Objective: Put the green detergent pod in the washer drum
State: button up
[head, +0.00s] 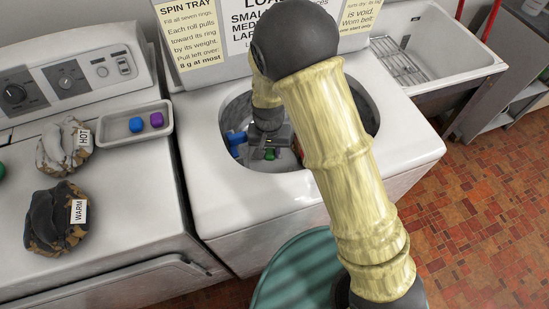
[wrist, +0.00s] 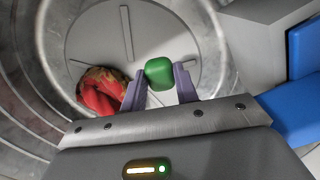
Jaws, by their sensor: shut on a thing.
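The green detergent pod (wrist: 159,72) is held between the two purple fingers of my gripper (wrist: 163,88) in the wrist view. My gripper (head: 268,148) is inside the round opening of the washer drum (head: 238,112), with the pod above the drum floor. In the wrist view the drum's grey floor (wrist: 180,35) and curved metal wall lie beyond the pod. A red and patterned bundle (wrist: 103,92) lies in the drum, left of the pod.
A tray (head: 110,132) left of the opening holds a blue pod (head: 137,125) and a purple pod (head: 156,119). Bundles labelled HOT (head: 62,147) and WARM (head: 57,219) lie on the left machine. A sink (head: 430,40) stands at the right.

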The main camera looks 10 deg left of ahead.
jog(key=shift+f, duration=0.75)
jog(key=shift+f, duration=1.85)
jog(key=shift+f+b, duration=0.35)
jog(key=shift+f, duration=0.3)
jog(key=o, duration=1)
jog(key=shift+c, duration=0.2)
notch_tip(320, 180, up, 13)
jog(key=p, duration=0.1)
jog(key=shift+r, duration=0.15)
